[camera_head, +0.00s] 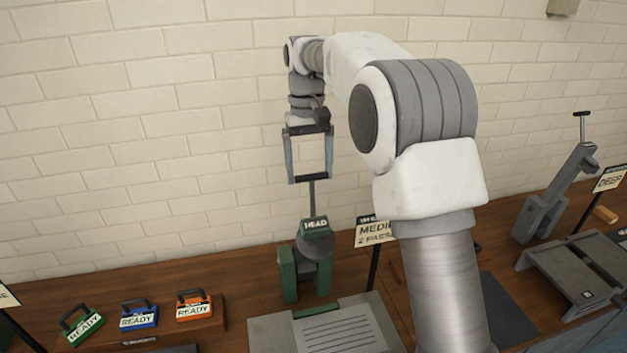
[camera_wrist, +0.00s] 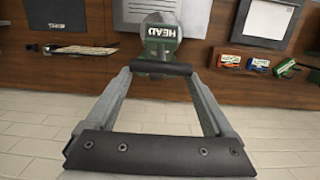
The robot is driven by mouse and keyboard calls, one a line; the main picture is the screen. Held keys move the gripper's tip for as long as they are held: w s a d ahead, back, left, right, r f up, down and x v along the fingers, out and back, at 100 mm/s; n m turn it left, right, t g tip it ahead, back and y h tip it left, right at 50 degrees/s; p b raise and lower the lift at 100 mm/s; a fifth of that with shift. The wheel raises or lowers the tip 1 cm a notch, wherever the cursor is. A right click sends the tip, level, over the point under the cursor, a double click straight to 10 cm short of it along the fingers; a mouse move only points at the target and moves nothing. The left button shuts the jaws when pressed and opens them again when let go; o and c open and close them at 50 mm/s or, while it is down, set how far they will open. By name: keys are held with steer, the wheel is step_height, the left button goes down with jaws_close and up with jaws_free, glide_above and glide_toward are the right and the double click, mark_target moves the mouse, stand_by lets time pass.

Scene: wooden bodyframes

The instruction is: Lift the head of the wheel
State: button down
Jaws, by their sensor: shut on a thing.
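The wheel head (camera_head: 315,224) is a green block labelled HEAD with a dark round grey disc (camera_head: 316,246) on its front. It is at or just above the green upright posts (camera_head: 288,276) of its stand; whether it touches them I cannot tell. A thin grey rod rises from it to a black crossbar handle (camera_head: 311,178). My gripper (camera_head: 308,177) points down and is shut on this handle, one finger at each end. In the wrist view the handle (camera_wrist: 161,68) spans the fingertips, with the head (camera_wrist: 162,33) beyond it.
Orange (camera_head: 194,305), blue (camera_head: 138,315) and green (camera_head: 82,326) READY blocks stand at left. A sign (camera_head: 374,232) is right of the head. A grey panel (camera_head: 325,329) lies in front. A grey lever stand (camera_head: 548,205) is at right. The brick wall is behind.

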steer(key=shift+w+a, duration=0.25)
steer(key=shift+w, duration=0.7)
steer(key=c, duration=1.5)
jaws_free()
steer(key=o, duration=1.5)
steer(key=shift+s, duration=0.1)
steer(key=shift+r, duration=0.2)
step_height(320, 180, up, 7)
steer(key=w, duration=0.1)
steer(key=shift+a+r, duration=0.1)
steer(key=shift+c, duration=0.2)
